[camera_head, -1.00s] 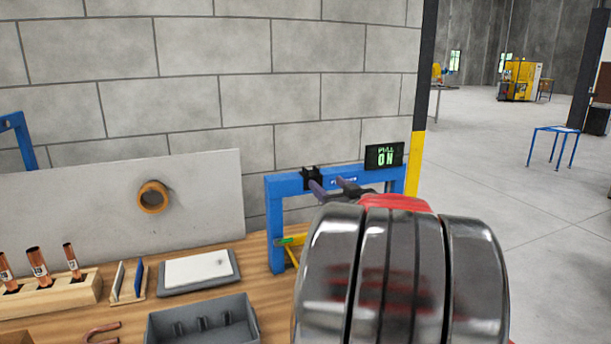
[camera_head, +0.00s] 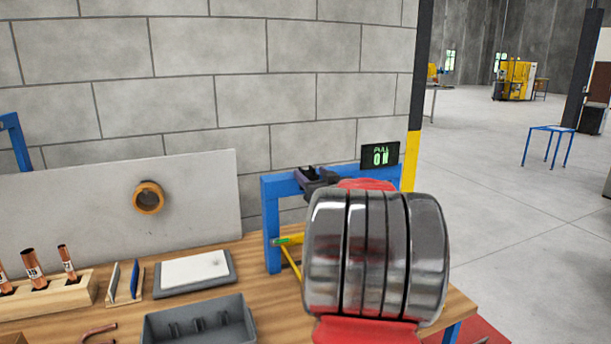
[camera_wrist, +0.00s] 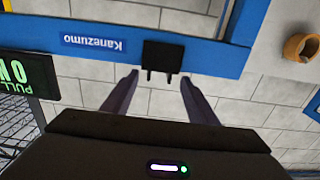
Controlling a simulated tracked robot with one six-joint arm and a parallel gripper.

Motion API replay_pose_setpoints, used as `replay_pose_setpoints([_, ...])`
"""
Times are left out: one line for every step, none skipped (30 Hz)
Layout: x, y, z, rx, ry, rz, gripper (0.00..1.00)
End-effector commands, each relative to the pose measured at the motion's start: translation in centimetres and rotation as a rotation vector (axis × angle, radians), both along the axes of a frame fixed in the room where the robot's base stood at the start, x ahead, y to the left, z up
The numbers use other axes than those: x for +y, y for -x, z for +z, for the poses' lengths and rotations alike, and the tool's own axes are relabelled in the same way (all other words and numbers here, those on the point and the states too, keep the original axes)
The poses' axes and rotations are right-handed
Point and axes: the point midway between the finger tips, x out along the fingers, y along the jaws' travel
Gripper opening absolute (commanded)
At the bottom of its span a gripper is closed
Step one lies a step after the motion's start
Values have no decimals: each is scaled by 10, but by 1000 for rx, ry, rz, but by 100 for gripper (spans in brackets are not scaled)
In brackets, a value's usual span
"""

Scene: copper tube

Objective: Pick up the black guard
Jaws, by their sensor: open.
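The black guard (camera_wrist: 163,56) is a small black block with two short prongs, mounted on the bar of a blue frame (camera_wrist: 212,55). The wrist view shows it upside down, in line with the gap between my fingertips and a little beyond them. My gripper (camera_wrist: 159,80) is open and empty, with one dark finger on each side of that gap. In the head view my gripper (camera_head: 316,178) is at the top left of the blue frame (camera_head: 272,225). There the guard is mostly hidden behind or merged with my fingers.
A black sign with green letters (camera_head: 380,156) sits on the frame's right. On the wooden bench (camera_head: 255,262) are a grey bin (camera_head: 200,322), a white-topped tray (camera_head: 195,272) and copper tubes in a wooden block (camera_head: 50,292). A tape roll (camera_head: 148,197) hangs on a grey panel.

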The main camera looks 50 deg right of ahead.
Motion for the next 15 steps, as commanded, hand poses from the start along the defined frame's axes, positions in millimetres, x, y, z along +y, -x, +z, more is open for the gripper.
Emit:
replay_pose_setpoints([0,0,0,0,0,0,53])
replay_pose_setpoints([0,0,0,0,0,0,53])
replay_pose_setpoints([0,0,0,0,0,0,53])
replay_pose_setpoints([0,0,0,0,0,0,53])
replay_pose_setpoints([0,0,0,0,0,0,53])
replay_pose_setpoints([0,0,0,0,0,0,53])
replay_pose_setpoints([0,0,0,0,0,0,53])
replay_pose_setpoints([0,0,0,0,0,0,53])
replay_pose_setpoints([-1,-2,0,0,0,0,53])
replay_pose_setpoints([-2,-3,0,1,1,1,53])
replay_pose_setpoints([-3,-5,0,0,1,1,53])
replay_pose_setpoints([-4,-8,-1,0,1,1,53])
replay_pose_setpoints([-6,-10,-2,0,0,2,53])
replay_pose_setpoints([-7,-13,-2,0,0,2,53])
replay_pose_setpoints([-10,-17,-2,0,1,3,53])
